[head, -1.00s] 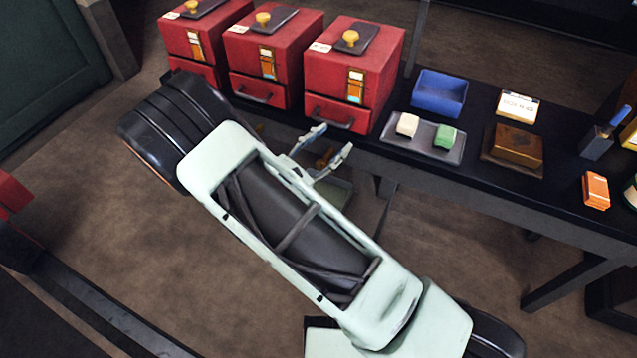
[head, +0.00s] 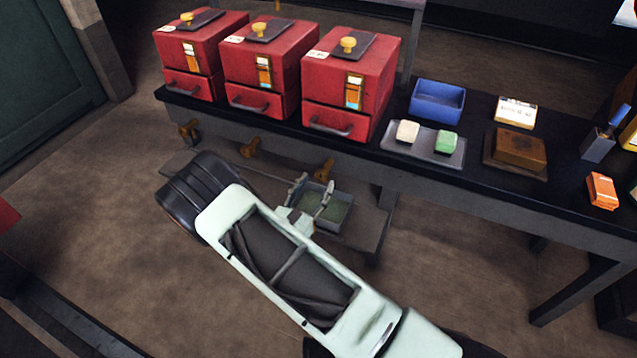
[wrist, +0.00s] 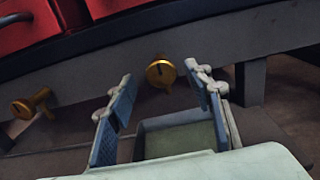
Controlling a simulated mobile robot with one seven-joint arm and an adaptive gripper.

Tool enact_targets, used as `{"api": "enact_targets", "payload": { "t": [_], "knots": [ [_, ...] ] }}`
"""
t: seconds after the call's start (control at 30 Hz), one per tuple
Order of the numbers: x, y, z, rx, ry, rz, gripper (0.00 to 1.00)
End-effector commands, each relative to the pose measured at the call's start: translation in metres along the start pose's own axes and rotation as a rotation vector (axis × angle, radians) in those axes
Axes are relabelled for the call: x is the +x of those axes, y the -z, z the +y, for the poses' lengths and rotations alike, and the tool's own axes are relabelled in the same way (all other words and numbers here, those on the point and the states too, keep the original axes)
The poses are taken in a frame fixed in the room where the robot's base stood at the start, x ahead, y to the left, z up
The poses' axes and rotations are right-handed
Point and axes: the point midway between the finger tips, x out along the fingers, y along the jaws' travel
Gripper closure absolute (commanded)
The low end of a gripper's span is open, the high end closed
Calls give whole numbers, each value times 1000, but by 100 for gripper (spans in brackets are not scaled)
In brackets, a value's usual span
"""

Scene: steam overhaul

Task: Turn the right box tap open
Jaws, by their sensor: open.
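The right box tap (head: 325,169) is a brass tap on the front of the bench, below the right red box (head: 351,85). In the wrist view the right box tap (wrist: 161,73) shows its round face between and just beyond my fingertips. My gripper (head: 312,190) is open and empty, apart from the tap and a little below it in the head view. In the wrist view my gripper (wrist: 158,85) has its blue-padded fingers spread wide to either side of the tap.
The middle tap (head: 250,147) and left tap (head: 189,130) sit along the same bench front. A grey tray with greenish contents (head: 336,226) stands on a low shelf beneath the right tap. The benchtop (head: 385,160) edge overhangs above the taps.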

Motion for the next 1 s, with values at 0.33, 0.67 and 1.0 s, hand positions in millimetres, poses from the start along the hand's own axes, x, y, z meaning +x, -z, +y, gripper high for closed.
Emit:
{"api": "enact_targets", "payload": {
  "t": [0.33, 0.67, 1.0],
  "knots": [
    [23, 0, 0, 0, 1, 0, 53],
    [23, 0, 0, 0, 1, 0, 70],
    [22, 0, 0, -3, 0, 0, 94]
  ]
}}
